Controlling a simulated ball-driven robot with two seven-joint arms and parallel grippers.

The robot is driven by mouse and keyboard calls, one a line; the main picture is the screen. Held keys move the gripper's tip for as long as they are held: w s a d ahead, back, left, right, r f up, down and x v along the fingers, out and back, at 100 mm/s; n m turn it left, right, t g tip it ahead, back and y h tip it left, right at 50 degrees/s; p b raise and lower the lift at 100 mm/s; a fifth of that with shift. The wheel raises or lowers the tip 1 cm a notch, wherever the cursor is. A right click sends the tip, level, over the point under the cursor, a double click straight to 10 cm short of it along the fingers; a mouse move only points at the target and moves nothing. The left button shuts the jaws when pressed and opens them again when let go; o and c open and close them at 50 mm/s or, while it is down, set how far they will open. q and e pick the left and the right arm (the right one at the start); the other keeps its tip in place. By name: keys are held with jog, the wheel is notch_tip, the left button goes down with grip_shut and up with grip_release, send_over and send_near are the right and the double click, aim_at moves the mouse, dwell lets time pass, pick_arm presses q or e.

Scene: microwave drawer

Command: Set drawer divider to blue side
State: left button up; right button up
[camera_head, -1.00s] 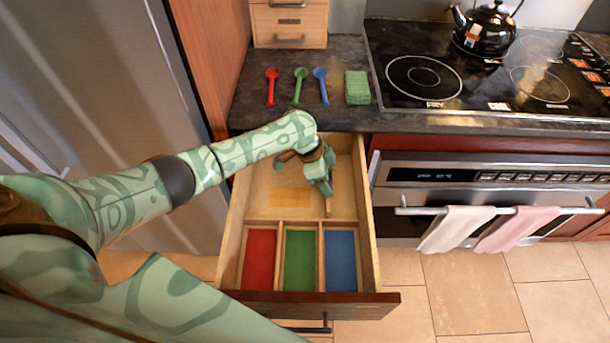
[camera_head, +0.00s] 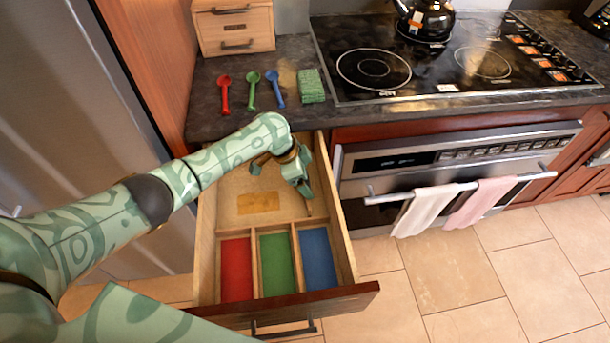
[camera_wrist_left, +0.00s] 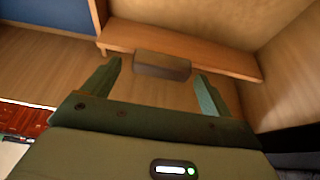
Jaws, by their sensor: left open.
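The open drawer (camera_head: 205,245) has red (camera_head: 236,270), green (camera_head: 276,265) and blue (camera_head: 318,258) compartments at its front and a wide bare-wood section behind them. My left gripper (camera_head: 306,200) reaches down into the wide section near its right wall, behind the blue compartment. In the left wrist view the gripper (camera_wrist_left: 155,72) is open, with a small brown block (camera_wrist_left: 162,66) between its fingers. This block sits against a wooden strip (camera_wrist_left: 230,62), which may be the divider; contact with the fingers cannot be told. A blue floor (camera_wrist_left: 50,14) shows beyond. My right gripper is not in view.
Red (camera_head: 224,95), green (camera_head: 253,92) and blue (camera_head: 275,90) spoons and a green cloth (camera_head: 311,86) lie on the counter (camera_head: 205,118) behind. The oven (camera_head: 450,165) with two towels stands at right. A yellowish patch (camera_head: 258,202) marks the drawer floor.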

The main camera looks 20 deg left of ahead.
pick_arm(q)
jog(key=p+v, duration=0.6)
jog(key=v, duration=0.9)
jog(key=shift+r, duration=0.35)
jog(key=shift+a, duration=0.1)
